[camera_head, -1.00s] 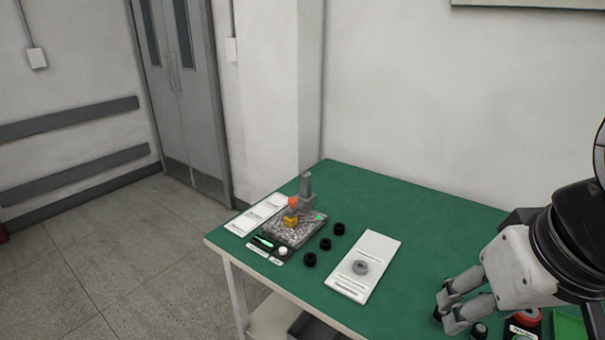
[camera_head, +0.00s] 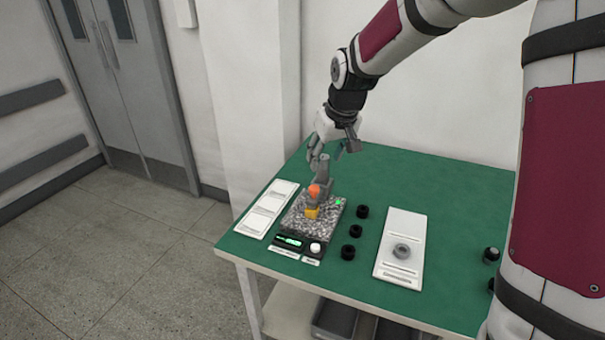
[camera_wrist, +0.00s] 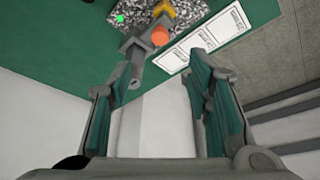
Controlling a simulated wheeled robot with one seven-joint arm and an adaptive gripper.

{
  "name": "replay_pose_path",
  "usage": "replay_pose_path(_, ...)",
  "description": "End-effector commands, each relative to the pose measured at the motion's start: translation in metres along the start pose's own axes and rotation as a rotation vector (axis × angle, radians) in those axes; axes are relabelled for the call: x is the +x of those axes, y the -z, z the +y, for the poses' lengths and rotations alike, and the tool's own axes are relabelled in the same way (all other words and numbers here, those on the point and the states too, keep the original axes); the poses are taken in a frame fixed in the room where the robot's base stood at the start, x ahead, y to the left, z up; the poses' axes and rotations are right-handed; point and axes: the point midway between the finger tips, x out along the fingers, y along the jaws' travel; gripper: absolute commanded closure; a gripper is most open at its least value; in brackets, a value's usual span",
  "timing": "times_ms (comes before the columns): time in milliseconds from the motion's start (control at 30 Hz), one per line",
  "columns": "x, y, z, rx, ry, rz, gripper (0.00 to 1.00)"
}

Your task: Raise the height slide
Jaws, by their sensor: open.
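A measuring stand with a speckled stone base (camera_head: 331,213) sits at the table's left end. Its grey upright part (camera_head: 325,172) has an orange piece (camera_head: 314,190) on its front, above a yellow block (camera_head: 312,212). I cannot tell which grey part is the height slide. My gripper (camera_head: 331,153) is open and empty, just above the top of the stand. In the wrist view the grey part (camera_wrist: 137,52) and orange piece (camera_wrist: 160,36) lie beyond the open fingers (camera_wrist: 148,88), nearer the left finger; no contact shows.
White cards (camera_head: 267,209) lie left of the stand. A small display box (camera_head: 290,243) with a white knob (camera_head: 316,248) is in front. Several black rings (camera_head: 356,231) and a white board (camera_head: 391,268) with a grey ring (camera_head: 402,251) are to the right. A wall stands behind.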

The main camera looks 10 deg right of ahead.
Motion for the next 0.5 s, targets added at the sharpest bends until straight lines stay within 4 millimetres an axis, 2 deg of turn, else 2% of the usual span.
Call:
replay_pose_path(267, 0.029, 0.003, 0.0, 0.001, 0.008, 0.0, 0.54)
replay_pose_path(500, 0.075, 0.003, -0.001, 0.0, 0.008, -0.001, 0.54)
